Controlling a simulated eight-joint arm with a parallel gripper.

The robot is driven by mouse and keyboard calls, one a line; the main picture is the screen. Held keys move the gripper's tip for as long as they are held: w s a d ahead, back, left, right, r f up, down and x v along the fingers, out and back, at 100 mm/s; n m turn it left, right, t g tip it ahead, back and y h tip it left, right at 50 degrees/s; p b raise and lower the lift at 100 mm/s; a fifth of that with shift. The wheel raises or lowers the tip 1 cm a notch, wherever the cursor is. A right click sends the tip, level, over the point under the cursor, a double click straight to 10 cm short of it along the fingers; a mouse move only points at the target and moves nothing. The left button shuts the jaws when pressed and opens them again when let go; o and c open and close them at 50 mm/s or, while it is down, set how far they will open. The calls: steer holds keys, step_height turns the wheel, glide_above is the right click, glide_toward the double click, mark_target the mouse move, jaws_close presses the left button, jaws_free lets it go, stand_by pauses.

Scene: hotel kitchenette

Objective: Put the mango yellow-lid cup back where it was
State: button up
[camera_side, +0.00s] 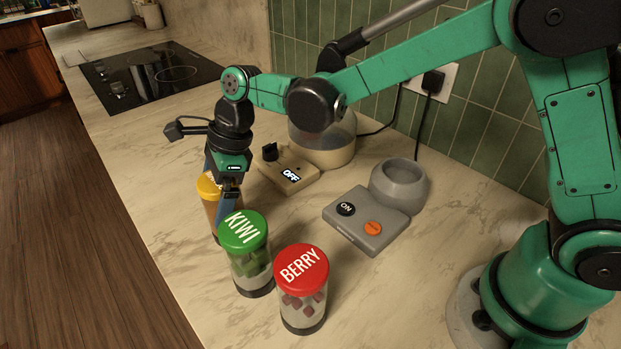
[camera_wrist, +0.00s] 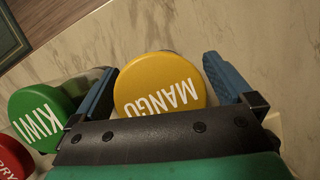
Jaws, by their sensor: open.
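The mango cup with a yellow lid (camera_side: 207,187) stands upright on the counter, at the far left end of a row of cups. Its lower part is partly hidden behind a finger and the kiwi cup. In the wrist view, its yellow lid (camera_wrist: 158,84) lies between my blue fingers. My gripper (camera_side: 223,198) points down and is open around the mango cup, one finger on each side. In the wrist view, my gripper (camera_wrist: 162,82) has its left finger close to the lid; I cannot tell whether either finger touches it.
The green-lid kiwi cup (camera_side: 243,232) stands close beside my gripper, with the red-lid berry cup (camera_side: 302,270) beyond it. A beige blender base (camera_side: 285,170) reading OFF is behind. A grey device (camera_side: 367,221) with ON and orange buttons stands right. A black cooktop (camera_side: 150,75) is far left.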

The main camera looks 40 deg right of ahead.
steer(key=v, duration=1.1)
steer(key=s+d+f+n+t+h, duration=0.2)
steer(key=s+d+n, duration=0.3)
steer(key=n, duration=0.5)
steer(key=s+d+f+n+t+h, duration=0.1)
steer(key=s+d+n+t, duration=0.3)
steer(key=d+n, duration=0.5)
steer(key=shift+s+f+n+h, duration=0.35)
steer(key=shift+s+n+h, duration=0.35)
steer(key=shift+s+n, duration=0.25)
steer(key=shift+d, duration=0.1)
